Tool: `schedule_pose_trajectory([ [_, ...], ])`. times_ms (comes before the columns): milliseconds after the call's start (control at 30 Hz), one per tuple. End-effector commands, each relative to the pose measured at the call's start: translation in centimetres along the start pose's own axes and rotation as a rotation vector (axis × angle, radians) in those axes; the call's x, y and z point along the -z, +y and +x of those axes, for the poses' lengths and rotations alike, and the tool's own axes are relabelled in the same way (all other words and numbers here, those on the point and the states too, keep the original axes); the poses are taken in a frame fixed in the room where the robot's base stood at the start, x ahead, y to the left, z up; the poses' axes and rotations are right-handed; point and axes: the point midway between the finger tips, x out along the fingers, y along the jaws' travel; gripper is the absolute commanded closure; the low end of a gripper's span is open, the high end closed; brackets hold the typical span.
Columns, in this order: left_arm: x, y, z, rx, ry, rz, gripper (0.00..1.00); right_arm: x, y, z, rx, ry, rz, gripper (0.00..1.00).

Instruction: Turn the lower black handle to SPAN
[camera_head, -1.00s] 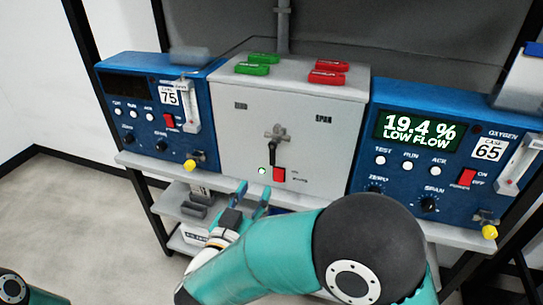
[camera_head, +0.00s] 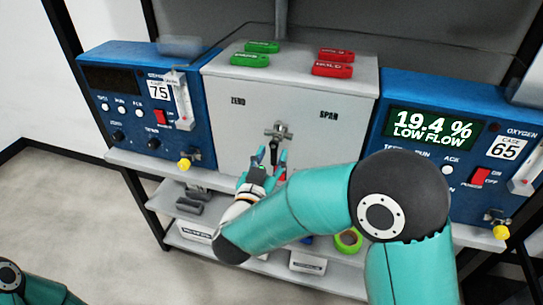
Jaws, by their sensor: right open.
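The grey cabinet (camera_head: 225,125) in the middle has a metal valve (camera_head: 279,131) on its front. A black handle (camera_head: 274,148) hangs down from the valve, between the ZERO label (camera_head: 238,100) on the left and the SPAN label (camera_head: 328,115) on the right. My right gripper (camera_head: 271,155) is open in front of the handle's lower part. Its fingertips show on either side of the handle. I cannot tell whether they touch it. My left gripper is out of view.
Blue analysers stand left (camera_head: 105,90) and right (camera_head: 400,100); the right one reads 19.4 % LOW FLOW. Green tags (camera_head: 250,60) and red tags (camera_head: 333,68) lie on the cabinet top. A shelf below holds a green tape roll (camera_head: 348,241) and boxes.

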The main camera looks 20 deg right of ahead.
Motion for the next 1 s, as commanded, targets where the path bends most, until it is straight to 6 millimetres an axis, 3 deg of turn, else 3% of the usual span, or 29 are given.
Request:
schedule_pose_trajectory([
  [67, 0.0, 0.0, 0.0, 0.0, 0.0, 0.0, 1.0, 0.0, 0.2, 0.1, -0.004, 0.0, 0.0, 0.58],
  [300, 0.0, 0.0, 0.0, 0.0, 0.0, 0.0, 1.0, 0.0, 0.3, 0.1, -0.007, 0.0, 0.0, 0.98],
  [333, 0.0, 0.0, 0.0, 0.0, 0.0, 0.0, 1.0, 0.0, 0.4, 0.1, -0.007, 0.0, 0.0, 1.0],
  [733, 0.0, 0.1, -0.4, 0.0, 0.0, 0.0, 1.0, 0.1, 0.5, 0.1, -0.007, 0.0, -0.03, 1.0],
  [1000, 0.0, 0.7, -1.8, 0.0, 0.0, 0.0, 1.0, 0.3, 0.9, 0.1, -0.006, -0.001, -0.165, 1.0],
])
